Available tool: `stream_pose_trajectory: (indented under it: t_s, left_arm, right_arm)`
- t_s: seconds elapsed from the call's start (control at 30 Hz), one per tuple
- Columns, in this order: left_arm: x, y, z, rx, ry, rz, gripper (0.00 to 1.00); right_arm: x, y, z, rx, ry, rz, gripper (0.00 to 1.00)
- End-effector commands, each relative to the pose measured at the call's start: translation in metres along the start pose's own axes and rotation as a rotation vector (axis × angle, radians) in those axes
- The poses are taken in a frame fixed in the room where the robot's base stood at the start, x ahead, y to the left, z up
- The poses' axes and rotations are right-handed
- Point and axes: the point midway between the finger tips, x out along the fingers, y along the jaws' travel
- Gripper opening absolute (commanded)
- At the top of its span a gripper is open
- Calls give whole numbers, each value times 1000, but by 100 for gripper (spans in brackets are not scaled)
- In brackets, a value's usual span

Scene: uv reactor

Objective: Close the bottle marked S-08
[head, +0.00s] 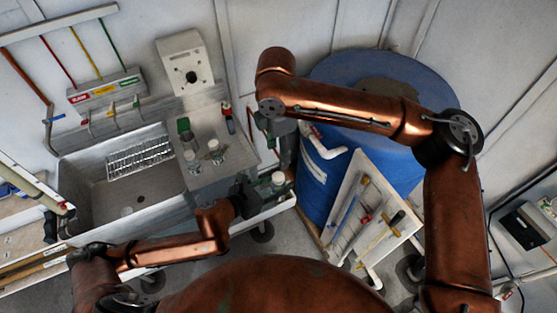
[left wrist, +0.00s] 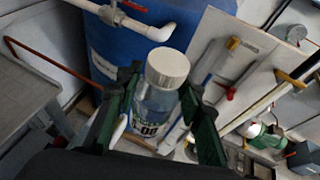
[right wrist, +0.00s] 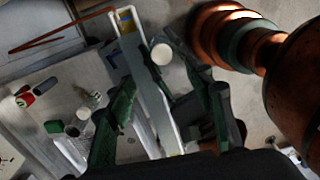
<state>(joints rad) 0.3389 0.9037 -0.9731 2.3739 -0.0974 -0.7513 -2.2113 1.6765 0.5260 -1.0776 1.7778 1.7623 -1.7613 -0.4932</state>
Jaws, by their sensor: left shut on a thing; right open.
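A clear bottle (left wrist: 154,103) with a white cap (left wrist: 167,68) stands between the fingers of my left gripper (left wrist: 158,92), which is shut on it. Its label is partly hidden, and I cannot read the full mark. The cap sits on the bottle's top; I cannot tell how tight it is. In the head view the white cap (head: 278,178) shows beside my left gripper (head: 262,190). My right gripper (head: 288,158) is above the bottle, open and empty. In the right wrist view the cap (right wrist: 162,54) lies beyond the open fingers of my right gripper (right wrist: 168,95).
A counter (head: 215,178) left of the bottle bears several small glass vessels and a green-topped one (head: 184,128). A sink (head: 100,205) with a wire rack is further left. A large blue barrel (head: 312,195) and a board with tools (head: 345,245) stand close on the right.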

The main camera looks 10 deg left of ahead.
Motion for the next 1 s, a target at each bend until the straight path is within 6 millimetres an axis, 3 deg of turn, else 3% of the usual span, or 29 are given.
stream_pose_trajectory:
  t_s: [0.2,0.8,0.93,1.0]
  left_arm:
    - [0,0,1,1,-1,0,0]
    - [0,0,1,0,-1,0,0]
    - [0,0,1,0,-1,0,0]
    - [0,0,1,0,-1,0,0]
  right_arm:
    - [-10,0,0,0,1,-2,48]
    - [-11,1,-1,3,7,2,48]
    - [-22,13,-6,58,96,43,48]
    - [-38,27,-12,124,203,91,48]
